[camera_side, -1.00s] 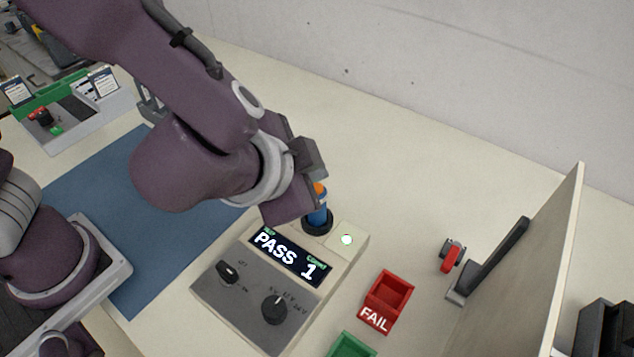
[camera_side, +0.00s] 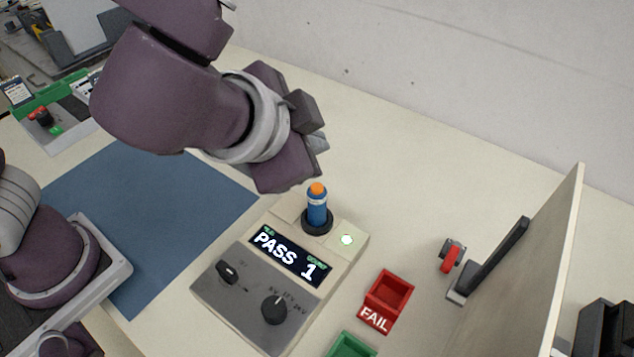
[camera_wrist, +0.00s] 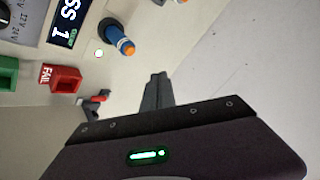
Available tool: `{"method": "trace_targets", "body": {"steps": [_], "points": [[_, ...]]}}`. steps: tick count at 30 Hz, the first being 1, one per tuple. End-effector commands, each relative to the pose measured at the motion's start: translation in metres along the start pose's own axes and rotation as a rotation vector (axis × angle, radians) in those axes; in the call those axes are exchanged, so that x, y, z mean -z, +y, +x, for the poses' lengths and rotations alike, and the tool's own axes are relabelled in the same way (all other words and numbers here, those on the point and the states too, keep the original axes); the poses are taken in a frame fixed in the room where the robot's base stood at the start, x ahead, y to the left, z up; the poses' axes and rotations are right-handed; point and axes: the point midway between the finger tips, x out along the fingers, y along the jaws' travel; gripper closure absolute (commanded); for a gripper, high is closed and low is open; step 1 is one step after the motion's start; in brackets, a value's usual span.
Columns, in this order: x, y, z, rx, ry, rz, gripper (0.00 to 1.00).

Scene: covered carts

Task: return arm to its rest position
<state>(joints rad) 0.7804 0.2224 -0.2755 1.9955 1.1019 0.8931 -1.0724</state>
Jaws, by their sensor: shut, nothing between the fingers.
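My gripper (camera_side: 318,143) is in the air above and behind the tester, apart from everything. Its fingers (camera_wrist: 157,90) are together and empty in the wrist view. My arm comes in from the upper left in the side view. A blue cylinder with an orange top (camera_side: 317,204) stands upright in the black round socket of the tester (camera_side: 255,312); it also shows in the wrist view (camera_wrist: 118,38). The tester's display (camera_side: 291,255) reads PASS 1, and a small light (camera_side: 347,240) beside the socket glows whitish green.
A red FAIL bin (camera_side: 388,298) and a green bin (camera_side: 352,346) stand right of the tester. A red-and-grey item (camera_side: 451,256) lies near an upright panel (camera_side: 560,255). A blue mat (camera_side: 150,215) lies bare at left. A green-and-grey tray (camera_side: 65,110) stands at upper left.

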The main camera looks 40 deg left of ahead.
Motion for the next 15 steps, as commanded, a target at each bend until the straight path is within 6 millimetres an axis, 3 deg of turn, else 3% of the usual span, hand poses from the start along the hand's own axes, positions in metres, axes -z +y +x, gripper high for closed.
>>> {"method": "trace_targets", "body": {"steps": [15], "points": [[-0.0022, -0.0041, -0.0003, 0.004, -0.006, -0.006, 1.00]]}}
